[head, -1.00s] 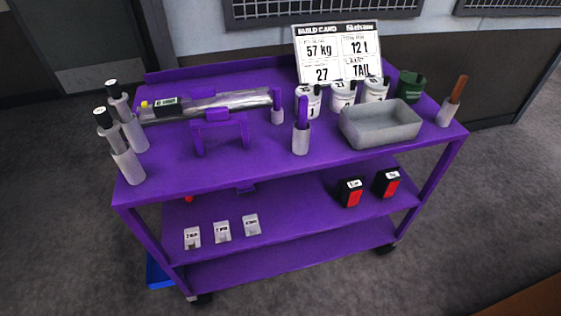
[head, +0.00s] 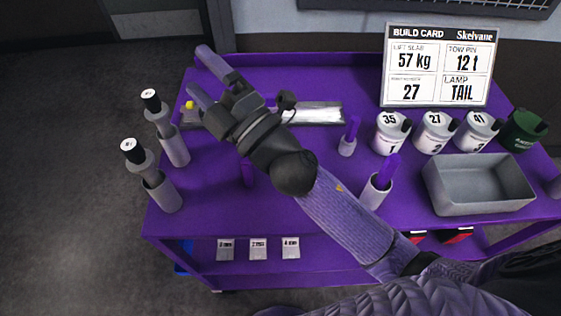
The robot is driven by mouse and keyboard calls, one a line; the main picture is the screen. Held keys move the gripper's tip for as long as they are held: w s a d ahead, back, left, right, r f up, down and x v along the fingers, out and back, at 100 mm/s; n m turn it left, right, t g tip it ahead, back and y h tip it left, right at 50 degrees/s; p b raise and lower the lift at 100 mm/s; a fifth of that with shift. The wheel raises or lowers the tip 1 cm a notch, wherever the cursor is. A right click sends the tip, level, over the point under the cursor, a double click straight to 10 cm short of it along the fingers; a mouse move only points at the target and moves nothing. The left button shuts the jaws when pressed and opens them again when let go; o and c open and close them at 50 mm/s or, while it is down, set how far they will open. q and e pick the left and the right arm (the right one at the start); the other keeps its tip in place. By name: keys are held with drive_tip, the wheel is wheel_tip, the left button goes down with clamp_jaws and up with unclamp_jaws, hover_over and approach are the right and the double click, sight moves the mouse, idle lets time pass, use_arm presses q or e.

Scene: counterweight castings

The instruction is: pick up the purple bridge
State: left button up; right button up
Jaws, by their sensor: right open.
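My left gripper is not in view.
Two grey-white bottles in holders (head: 162,190) stand at the cart's left end. Right of my arm are white numbered cups (head: 391,135), a grey tray (head: 480,190), a dark green cup (head: 522,130) and a build card (head: 438,66). A holder with a purple handle (head: 375,190) stands close beside my forearm.

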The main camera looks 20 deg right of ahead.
drive_tip(key=s+a+r+n+g+y, duration=0.1)
drive_tip(key=s+a+n+g+y, duration=0.1)
drive_tip(key=a+n+g+y, duration=0.85)
drive_tip(key=n+g+h, duration=0.9)
drive_tip(key=n+h, duration=0.7)
drive_tip(key=n, duration=0.2)
hover_over(245, 164)
drive_tip(key=s+a, duration=0.4)
wheel_tip(245, 164, down, 13)
drive_tip(key=w+d+h, duration=0.1)
drive_tip(key=d+h, duration=0.1)
drive_tip(key=d, duration=0.1)
drive_tip(key=w+d+h, duration=0.1)
drive_tip(key=d+h, duration=0.1)
drive_tip(key=d, duration=0.1)
drive_tip(key=w+d+f+h, duration=0.1)
drive_tip(key=d+h, duration=0.1)
drive_tip(key=d, duration=0.2)
drive_tip(key=shift+m+h, duration=0.25)
drive_tip(key=f, duration=0.8)
drive_tip(key=shift+w+d+f+b, duration=0.15)
drive_tip(key=shift+d+f+b, duration=0.15)
drive_tip(key=shift+f+b, duration=0.1)
clamp_jaws()
